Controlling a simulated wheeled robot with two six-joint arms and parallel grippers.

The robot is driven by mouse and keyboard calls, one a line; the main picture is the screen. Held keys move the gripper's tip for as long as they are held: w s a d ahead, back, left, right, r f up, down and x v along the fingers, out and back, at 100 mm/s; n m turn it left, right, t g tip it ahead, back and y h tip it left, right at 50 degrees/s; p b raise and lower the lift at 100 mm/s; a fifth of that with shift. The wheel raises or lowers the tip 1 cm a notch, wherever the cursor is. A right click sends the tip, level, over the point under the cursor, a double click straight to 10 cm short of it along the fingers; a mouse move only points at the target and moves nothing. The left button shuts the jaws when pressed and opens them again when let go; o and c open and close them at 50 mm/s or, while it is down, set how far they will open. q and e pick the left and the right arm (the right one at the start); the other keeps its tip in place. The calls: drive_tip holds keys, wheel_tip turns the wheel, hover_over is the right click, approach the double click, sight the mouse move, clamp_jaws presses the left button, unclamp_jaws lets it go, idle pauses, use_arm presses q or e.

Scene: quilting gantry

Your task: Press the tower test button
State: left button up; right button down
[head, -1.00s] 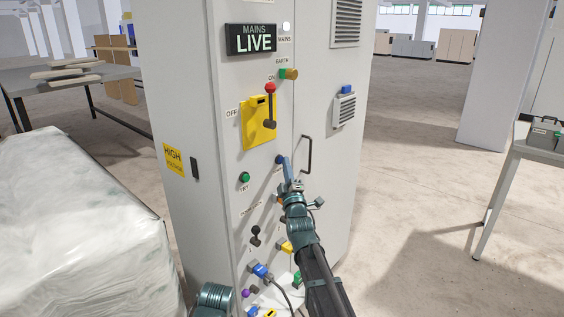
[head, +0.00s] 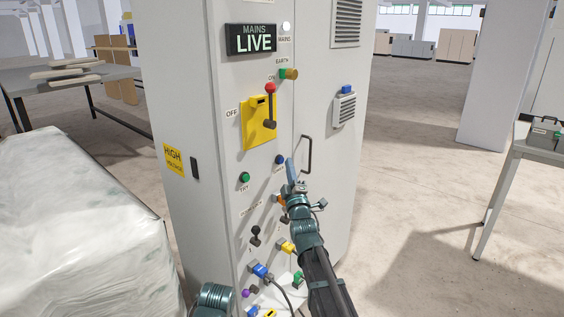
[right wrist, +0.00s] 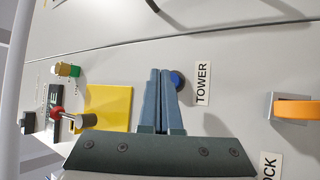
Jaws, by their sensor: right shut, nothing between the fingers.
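The blue button (head: 280,160) is on the front of the grey cabinet (head: 185,75). In the right wrist view the blue button (right wrist: 178,80) sits beside a TOWER label (right wrist: 202,83), partly hidden behind my fingers. My right gripper (head: 290,164) is shut with nothing in it. In the head view its tips are just right of the button, which shows clear of them. The wrist view also shows the shut fingers (right wrist: 160,72); I cannot tell how far they are from the panel. My left gripper is not in view.
A green button (head: 244,177) is left of the blue one. A yellow plate (head: 256,124) with a red-tipped lever is above, and a door handle (head: 307,155) is close on the right. A lit MAINS LIVE sign (head: 251,39) is at the top. Plugs and cables are below.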

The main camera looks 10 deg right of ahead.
drive_tip(key=shift+s+d, duration=0.1)
drive_tip(key=shift+s+d, duration=0.75)
drive_tip(key=shift+s, duration=0.25)
drive_tip(key=shift+s+d, duration=0.75)
drive_tip(key=shift+s, duration=0.2)
